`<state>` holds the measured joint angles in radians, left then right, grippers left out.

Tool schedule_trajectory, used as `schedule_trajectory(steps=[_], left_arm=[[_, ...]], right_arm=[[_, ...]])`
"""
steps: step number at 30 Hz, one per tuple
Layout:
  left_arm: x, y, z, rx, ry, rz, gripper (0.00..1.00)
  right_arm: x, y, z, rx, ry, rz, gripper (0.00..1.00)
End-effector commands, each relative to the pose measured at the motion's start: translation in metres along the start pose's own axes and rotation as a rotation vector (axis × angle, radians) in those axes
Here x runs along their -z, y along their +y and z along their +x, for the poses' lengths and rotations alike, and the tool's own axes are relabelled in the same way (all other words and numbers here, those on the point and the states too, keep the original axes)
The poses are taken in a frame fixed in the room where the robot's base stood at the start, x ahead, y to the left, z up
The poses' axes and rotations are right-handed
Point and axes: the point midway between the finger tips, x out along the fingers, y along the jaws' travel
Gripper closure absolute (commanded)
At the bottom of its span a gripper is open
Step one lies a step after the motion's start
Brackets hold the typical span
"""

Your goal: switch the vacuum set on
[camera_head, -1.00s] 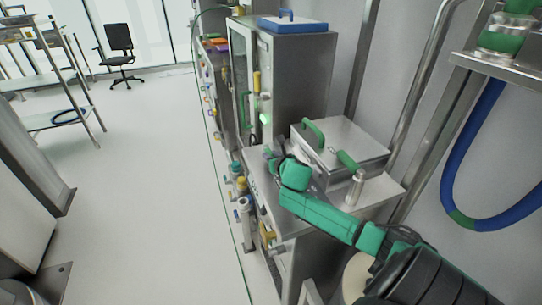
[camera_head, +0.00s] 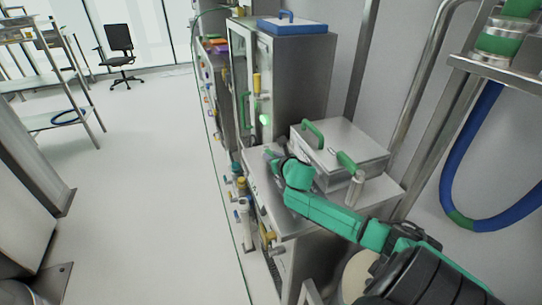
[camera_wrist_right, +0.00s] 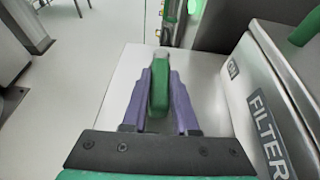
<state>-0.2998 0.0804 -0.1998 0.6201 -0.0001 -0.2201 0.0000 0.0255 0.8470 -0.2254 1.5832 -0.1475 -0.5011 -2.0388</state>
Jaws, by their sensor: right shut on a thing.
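The vacuum set appears to be the steel cabinet (camera_head: 254,172) with a flat top, in the middle of the head view. In the right wrist view, a green lever-like handle (camera_wrist_right: 159,88) stands over the bare steel top (camera_wrist_right: 125,75). My right gripper (camera_wrist_right: 160,80) has its purple fingers on both sides of this handle and is shut on it. In the head view my right gripper (camera_head: 270,157) is small at the cabinet top's far left part, and the held handle cannot be made out there. My left gripper is not in view.
A steel filter box (camera_head: 352,142) with green handles sits on the cabinet, right of my gripper; its FILTER label (camera_wrist_right: 268,128) shows in the wrist view. A metal post (camera_head: 355,188) stands near my forearm. A taller glass-fronted cabinet (camera_head: 300,75) stands behind.

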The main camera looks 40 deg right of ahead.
Motion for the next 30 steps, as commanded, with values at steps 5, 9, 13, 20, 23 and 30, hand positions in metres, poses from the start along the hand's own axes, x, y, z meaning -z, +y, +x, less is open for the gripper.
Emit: schedule_trajectory(steps=[5, 9, 13, 20, 23, 30], left_arm=[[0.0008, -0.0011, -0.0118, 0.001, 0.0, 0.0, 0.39], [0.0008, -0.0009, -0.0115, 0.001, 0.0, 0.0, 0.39], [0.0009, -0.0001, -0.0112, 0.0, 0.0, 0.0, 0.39], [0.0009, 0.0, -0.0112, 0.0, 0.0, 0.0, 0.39], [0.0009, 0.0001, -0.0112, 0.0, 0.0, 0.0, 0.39], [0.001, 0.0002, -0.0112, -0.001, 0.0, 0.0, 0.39]], right_arm=[[-0.0032, -0.0059, -0.0009, -0.129, -0.001, -0.062, 1.0], [-0.0013, -0.0048, -0.001, -0.195, 0.001, -0.083, 1.0], [-0.0007, -0.0044, -0.001, -0.203, 0.001, -0.082, 1.0], [-0.0008, -0.0046, -0.001, -0.201, 0.001, -0.082, 0.46], [-0.0007, -0.0046, -0.001, -0.201, 0.001, -0.082, 0.43], [-0.0004, -0.0047, -0.0015, -0.2, 0.002, -0.082, 0.43]])
